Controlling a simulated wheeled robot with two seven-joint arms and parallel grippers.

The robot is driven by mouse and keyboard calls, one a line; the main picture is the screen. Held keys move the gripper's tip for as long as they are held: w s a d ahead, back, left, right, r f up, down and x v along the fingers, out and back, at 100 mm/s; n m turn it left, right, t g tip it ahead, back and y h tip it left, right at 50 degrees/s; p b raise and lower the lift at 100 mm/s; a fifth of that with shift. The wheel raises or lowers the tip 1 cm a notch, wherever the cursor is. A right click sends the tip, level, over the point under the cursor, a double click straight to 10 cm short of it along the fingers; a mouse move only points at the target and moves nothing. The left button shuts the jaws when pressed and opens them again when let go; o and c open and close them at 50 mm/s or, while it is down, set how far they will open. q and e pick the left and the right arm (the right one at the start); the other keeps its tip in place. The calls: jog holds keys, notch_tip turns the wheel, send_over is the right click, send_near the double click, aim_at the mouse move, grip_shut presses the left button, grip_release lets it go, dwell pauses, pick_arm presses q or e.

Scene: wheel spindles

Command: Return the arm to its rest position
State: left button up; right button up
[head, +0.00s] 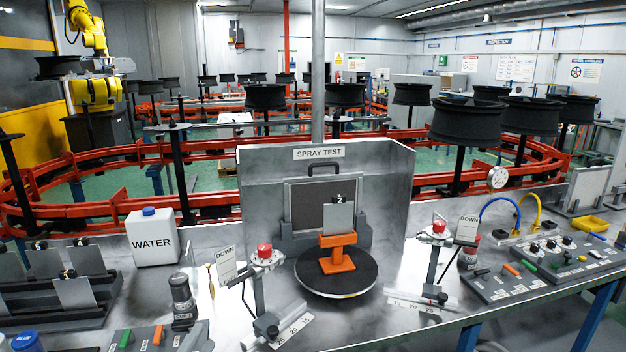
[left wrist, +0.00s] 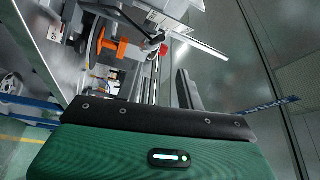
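Neither arm shows in the head view. The left wrist view shows the green and black body of my left gripper (left wrist: 190,95) with a small lit indicator. One dark finger-like part stands up from it, but I cannot make out both fingertips, or whether they are open or shut. Nothing is seen held. The bench with the spray test booth (head: 398,200) is beyond it, and the orange stand (head: 337,252) also shows in the wrist view (left wrist: 108,46). My right gripper is in neither view.
On the bench are a white water container (head: 153,240), red-buttoned posts (head: 264,256), a round dark turntable (head: 355,278) under the orange stand, racks of plates (head: 75,293) and a switch panel (head: 545,268). A red conveyor rail (head: 110,193) with black wheels runs behind.

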pick_arm(q)
jog(key=s+a+f+n+g+y, duration=0.3)
jog(key=s+f+n+g+y, duration=0.2)
jog(key=s+f+n+g, duration=1)
jog(key=s+d+f+h, duration=0.1)
jog(key=s+f, duration=0.1)
jog(key=s, duration=0.4)
jog(key=s+d+f, duration=0.1)
jog(key=s+f, duration=0.2)
jog(key=s, duration=0.4)
notch_tip(320, 180, down, 33)
jog(key=s+g, duration=0.2)
jog(key=s+a+f+g, duration=0.1)
jog(key=s+a+f, duration=0.2)
jog(key=s+f, duration=1.4)
jog(key=shift+s+a+f, duration=0.15)
jog(key=shift+s+f, duration=0.1)
jog(key=shift+s, duration=0.3)
